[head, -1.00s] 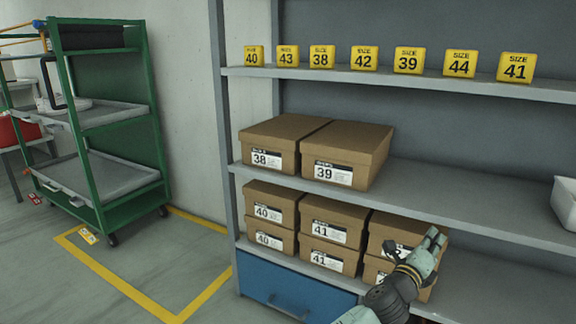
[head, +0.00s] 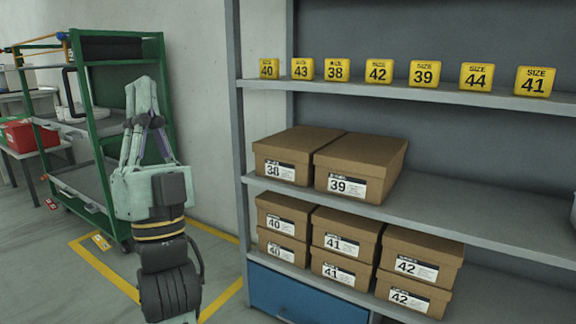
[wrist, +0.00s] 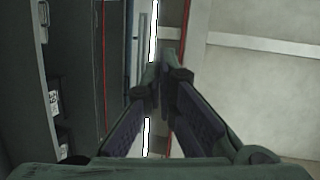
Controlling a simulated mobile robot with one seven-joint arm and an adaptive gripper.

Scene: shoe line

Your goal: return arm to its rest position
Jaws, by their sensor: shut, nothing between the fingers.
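My gripper (head: 143,90) is raised at the left of the head view, pointing up, in front of the green cart. It is shut and empty. In the wrist view its two fingers (wrist: 165,75) come together at the tips, with nothing between them. My arm is apart from the shelf and its boxes.
A green cart (head: 90,140) stands behind my gripper. At right, a grey shelf (head: 400,95) holds yellow size signs (head: 425,73), shoe boxes 38 (head: 290,160) and 39 (head: 350,170), and stacked boxes 40, 41 and 42 (head: 420,258). A blue drawer (head: 300,297) sits below.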

